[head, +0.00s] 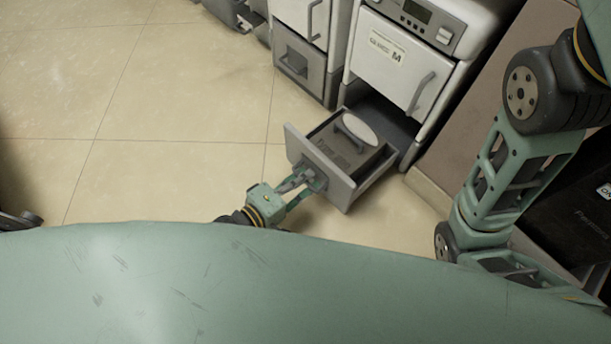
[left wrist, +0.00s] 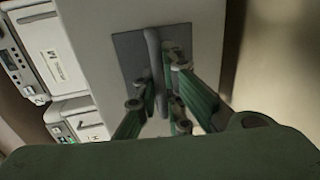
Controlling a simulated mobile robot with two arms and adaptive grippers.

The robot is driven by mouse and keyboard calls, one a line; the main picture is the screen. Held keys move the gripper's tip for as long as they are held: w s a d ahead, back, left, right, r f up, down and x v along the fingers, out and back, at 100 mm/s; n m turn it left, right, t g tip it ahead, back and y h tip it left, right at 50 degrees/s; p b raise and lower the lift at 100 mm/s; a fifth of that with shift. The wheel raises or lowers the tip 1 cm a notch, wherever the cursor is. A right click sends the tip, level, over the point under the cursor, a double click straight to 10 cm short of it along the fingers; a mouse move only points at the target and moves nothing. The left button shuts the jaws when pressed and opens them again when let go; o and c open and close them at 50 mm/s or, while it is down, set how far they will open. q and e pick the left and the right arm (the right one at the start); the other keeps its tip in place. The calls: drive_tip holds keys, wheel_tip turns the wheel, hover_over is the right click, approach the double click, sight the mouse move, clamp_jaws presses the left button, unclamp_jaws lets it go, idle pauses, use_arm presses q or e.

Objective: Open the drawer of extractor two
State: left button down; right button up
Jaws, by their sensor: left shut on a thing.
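The drawer (head: 325,181) at the bottom of the right-hand white machine, extractor two (head: 395,62), is pulled well out over the floor. A grey tray-like insert with a white oval piece (head: 356,129) shows inside it. My left gripper (head: 312,178) is at the drawer's front and shut on its handle. In the left wrist view, the green fingers (left wrist: 165,88) close around the upright grey handle (left wrist: 153,55) on the drawer front (left wrist: 195,25). The fingers hide part of the handle. My right arm shows at the right of the head view, but its gripper is out of sight.
A similar machine (head: 303,18) stands to the left with its lower drawer (head: 303,68) shut. A dark box (head: 575,215) is at the right, behind my right arm. The tiled floor (head: 170,120) left of the open drawer is clear.

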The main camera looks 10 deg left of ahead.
use_arm(q)
drive_tip(key=c, duration=2.1)
unclamp_jaws()
drive_tip(key=o, duration=1)
drive_tip(key=r, duration=1)
drive_tip(key=shift+w+r, duration=0.2)
drive_tip(key=shift+r, duration=0.1)
drive_tip(key=shift+s, duration=0.1)
drive_tip(key=c, duration=0.8)
drive_tip(key=shift+f, duration=0.2)
drive_tip(key=shift+c, duration=1.1)
drive_tip(key=shift+s+f, duration=0.1)
